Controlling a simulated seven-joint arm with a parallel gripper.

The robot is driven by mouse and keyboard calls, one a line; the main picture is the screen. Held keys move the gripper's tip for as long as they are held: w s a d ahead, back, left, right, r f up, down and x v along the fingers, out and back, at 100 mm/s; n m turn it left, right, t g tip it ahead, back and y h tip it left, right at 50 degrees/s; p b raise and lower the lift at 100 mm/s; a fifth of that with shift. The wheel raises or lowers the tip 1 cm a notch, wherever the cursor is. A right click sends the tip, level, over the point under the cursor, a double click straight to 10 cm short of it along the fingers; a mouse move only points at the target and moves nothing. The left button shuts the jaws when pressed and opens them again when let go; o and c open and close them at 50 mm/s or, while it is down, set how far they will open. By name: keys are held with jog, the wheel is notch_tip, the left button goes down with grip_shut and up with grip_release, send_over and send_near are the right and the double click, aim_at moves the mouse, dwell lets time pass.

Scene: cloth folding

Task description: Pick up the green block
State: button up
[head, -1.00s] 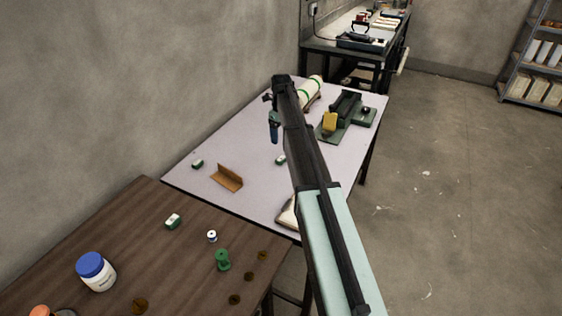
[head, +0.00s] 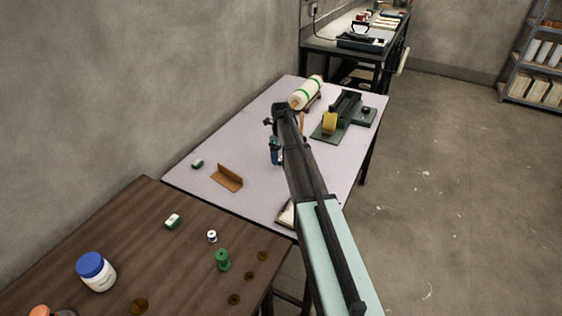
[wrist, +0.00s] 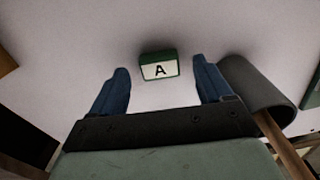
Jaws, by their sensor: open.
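A green block (wrist: 159,65) with a white face marked "A" shows in the wrist view, on the pale table (head: 325,165). It lies beyond and between the blue fingertips of my gripper (wrist: 160,82), with gaps on both sides and no visible contact. In the head view my gripper (head: 275,151) hangs over the middle of the pale table, open and empty; the arm mostly hides the block there. Similar green-and-white blocks are on the pale table's left part (head: 198,164) and on the brown table (head: 173,222).
A dark grey cylinder (wrist: 258,92) with a wooden handle is close to the right finger. A brown angled piece (head: 227,178) stands left of my gripper. A green machine (head: 345,116) and a fabric roll (head: 306,93) are at the back. A green spool (head: 222,260) stands on the brown table.

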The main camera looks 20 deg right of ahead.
jog(key=shift+f, duration=0.65)
jog(key=c, duration=1.1)
